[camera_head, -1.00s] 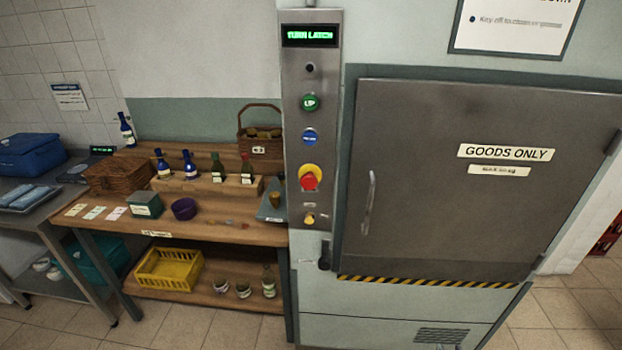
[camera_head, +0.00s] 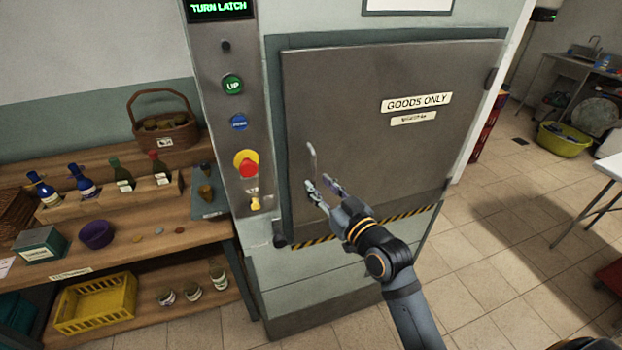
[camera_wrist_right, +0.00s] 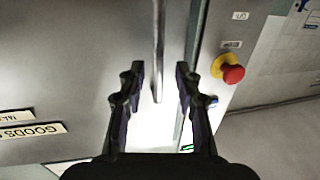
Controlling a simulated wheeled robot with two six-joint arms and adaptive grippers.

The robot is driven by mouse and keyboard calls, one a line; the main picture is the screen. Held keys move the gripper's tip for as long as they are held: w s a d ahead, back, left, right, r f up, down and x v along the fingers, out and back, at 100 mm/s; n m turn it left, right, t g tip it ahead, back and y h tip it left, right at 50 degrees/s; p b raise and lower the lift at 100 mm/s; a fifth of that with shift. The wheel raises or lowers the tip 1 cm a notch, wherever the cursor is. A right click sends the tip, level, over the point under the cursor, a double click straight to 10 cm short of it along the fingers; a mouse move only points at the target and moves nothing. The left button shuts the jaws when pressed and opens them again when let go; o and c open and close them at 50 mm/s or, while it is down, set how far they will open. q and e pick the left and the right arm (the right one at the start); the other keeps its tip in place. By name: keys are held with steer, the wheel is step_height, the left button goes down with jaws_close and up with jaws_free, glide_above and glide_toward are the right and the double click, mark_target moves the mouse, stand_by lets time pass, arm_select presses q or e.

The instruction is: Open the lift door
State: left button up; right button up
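The lift door (camera_head: 390,120) is a grey metal panel marked GOODS ONLY, and it looks shut in its frame. Its upright bar handle (camera_head: 312,158) is near the door's left edge. My right gripper (camera_head: 319,186) is open at the lower part of the handle. In the right wrist view, the handle (camera_wrist_right: 158,45) runs between the two open fingers of the gripper (camera_wrist_right: 158,75); I cannot tell contact. A small dark latch (camera_head: 279,241) sits by the door's lower left corner. The display (camera_head: 220,8) reads TURN LATCH. My left gripper is not in view.
The control panel (camera_head: 226,65) with its red button (camera_head: 247,167) stands left of the door. A wooden shelf table (camera_head: 140,250) with bottles and a yellow crate (camera_head: 95,305) is further left. The tiled floor on the right is open up to a white table (camera_head: 608,168).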

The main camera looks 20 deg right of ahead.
mark_target(314, 179)
steer(key=shift+p+x, duration=0.4)
steer(key=shift+x, duration=1.8)
steer(key=shift+d, duration=0.1)
jaws_close()
